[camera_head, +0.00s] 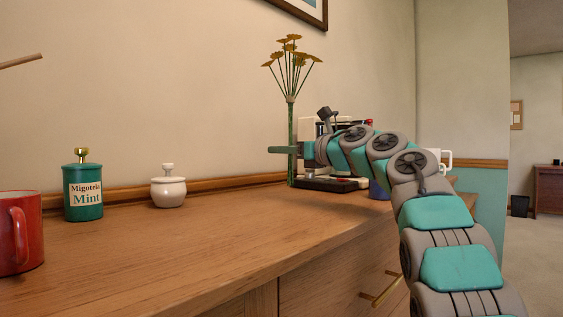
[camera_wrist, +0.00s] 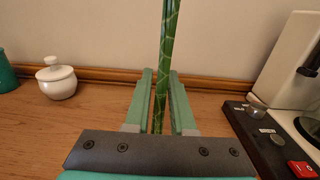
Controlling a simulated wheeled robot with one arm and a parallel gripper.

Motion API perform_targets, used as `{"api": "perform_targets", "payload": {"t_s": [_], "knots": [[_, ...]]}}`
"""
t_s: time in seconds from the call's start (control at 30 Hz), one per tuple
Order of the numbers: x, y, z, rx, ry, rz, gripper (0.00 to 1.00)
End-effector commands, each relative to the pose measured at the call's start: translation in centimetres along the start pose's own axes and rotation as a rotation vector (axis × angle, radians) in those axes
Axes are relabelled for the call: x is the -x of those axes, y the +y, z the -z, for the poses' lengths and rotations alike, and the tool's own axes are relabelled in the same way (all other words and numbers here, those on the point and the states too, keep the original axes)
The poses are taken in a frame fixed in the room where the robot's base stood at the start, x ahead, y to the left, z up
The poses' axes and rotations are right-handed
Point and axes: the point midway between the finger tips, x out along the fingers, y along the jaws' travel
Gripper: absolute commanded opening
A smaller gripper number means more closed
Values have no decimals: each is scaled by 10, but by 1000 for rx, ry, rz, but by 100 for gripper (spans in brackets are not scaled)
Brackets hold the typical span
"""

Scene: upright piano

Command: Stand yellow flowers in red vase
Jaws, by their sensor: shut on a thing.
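The yellow flowers (camera_head: 291,62) stand upright as a bunch on long green stems. In the wrist view the stems (camera_wrist: 167,45) run between the two green fingers of my gripper (camera_wrist: 161,78). The lower stem ends reach down near the wooden top beside the coffee machine; I cannot tell whether they touch it. No red vase shows clearly; a small red patch behind my arm near the machine is too hidden to name.
The coffee machine (camera_wrist: 262,135) stands close to the right of the stems. A white lidded pot (camera_head: 168,188), a green mint tin (camera_head: 83,200) and a red mug (camera_head: 18,235) stand left along the wooden top (camera_head: 190,245). A white mug (camera_head: 445,160) is at the right.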

Motion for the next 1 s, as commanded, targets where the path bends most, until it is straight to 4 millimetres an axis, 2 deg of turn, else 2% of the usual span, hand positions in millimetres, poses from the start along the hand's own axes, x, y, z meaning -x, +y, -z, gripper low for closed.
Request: {"api": "perform_targets", "payload": {"t_s": [0.07, 0.4, 0.83, 0.87, 1.0], "knots": [[-2, -1, 1, -1, -1, 0, 0], [-2, 0, 36, -3, 0, -2, 0], [-1, -1, 40, 0, -1, 0, 0], [-1, -1, 40, 0, -1, 0, 24], [-2, -1, 38, 0, -1, 0, 39]]}}
